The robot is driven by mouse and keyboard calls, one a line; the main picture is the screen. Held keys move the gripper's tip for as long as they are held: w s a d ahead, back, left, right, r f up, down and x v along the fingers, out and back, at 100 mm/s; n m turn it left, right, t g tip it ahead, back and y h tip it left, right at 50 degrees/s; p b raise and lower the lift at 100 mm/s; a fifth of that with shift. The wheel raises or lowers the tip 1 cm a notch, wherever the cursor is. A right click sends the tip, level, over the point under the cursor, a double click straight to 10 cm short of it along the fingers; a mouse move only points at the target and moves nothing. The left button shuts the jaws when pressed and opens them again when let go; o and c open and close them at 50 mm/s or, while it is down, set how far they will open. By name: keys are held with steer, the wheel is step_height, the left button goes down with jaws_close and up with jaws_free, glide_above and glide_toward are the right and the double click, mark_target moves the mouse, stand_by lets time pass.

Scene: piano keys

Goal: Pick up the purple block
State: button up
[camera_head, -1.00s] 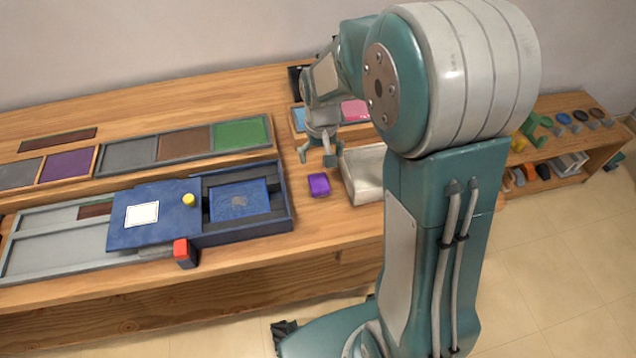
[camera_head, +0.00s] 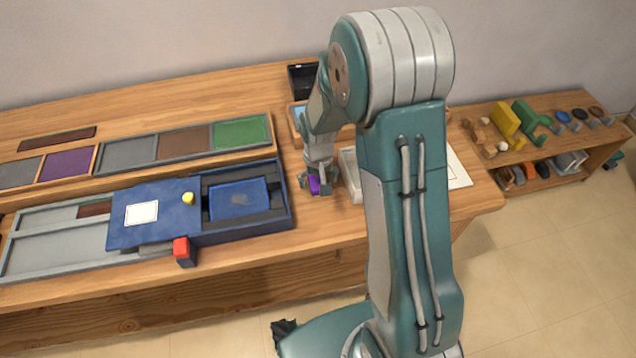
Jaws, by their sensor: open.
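The purple block (camera_head: 314,185) sits on the wooden table, right of the blue box. It is partly hidden by my gripper. My gripper (camera_head: 317,184) points down at the block, with its fingers around it near the table top. The fingers are open. I cannot tell whether a finger touches the block.
A blue box (camera_head: 284,217) with a sliding lid and yellow knob stands just left of my gripper. A pale tray (camera_head: 351,185) is close on the right. A red-topped block (camera_head: 182,249) stands at the front. A low shelf (camera_head: 483,123) with colored objects is at right.

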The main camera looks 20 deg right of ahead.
mark_target(318, 180)
steer(key=shift+c, duration=0.3)
steer(key=c, duration=1.1)
steer(key=shift+r, duration=0.1)
steer(key=shift+r, duration=0.3)
step_height(318, 180, up, 3)
steer(key=shift+f, duration=0.2)
steer(key=s+r, duration=0.3)
steer(key=s, duration=0.1)
steer(key=s+r, duration=0.3)
steer(key=s, duration=0.2)
steer(key=s+r, duration=0.3)
steer(key=s, duration=0.2)
steer(key=shift+r, duration=0.35)
